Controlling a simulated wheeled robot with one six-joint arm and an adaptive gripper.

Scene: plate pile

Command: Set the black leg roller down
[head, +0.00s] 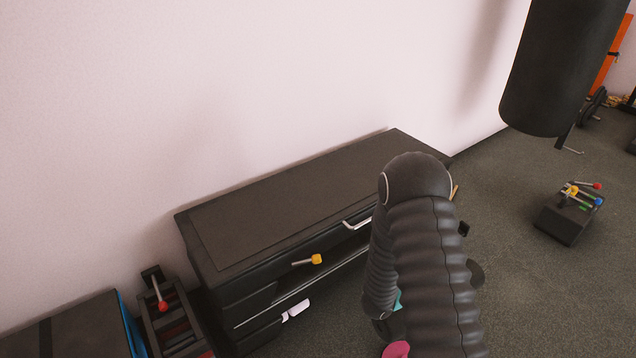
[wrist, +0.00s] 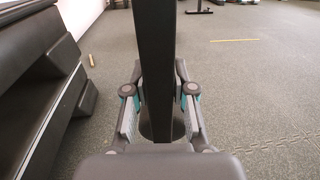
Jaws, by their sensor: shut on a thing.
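My gripper (wrist: 160,90) is shut on the black leg roller (wrist: 156,45). In the wrist view the roller is a dark, upright bar between the two fingers, running up out of the top of the picture. A dark rounded edge shows around its lower part, between the fingers. In the head view my arm covers most of the gripper and the roller. Whether the roller touches the floor cannot be told.
A black cabinet (head: 300,205) with a flat, empty top stands against the wall, beside my arm. A black box (head: 563,223) with coloured knobs stands on the grey floor (head: 560,310) at the right. A punching bag (head: 555,70) hangs behind. Floor at front right is clear.

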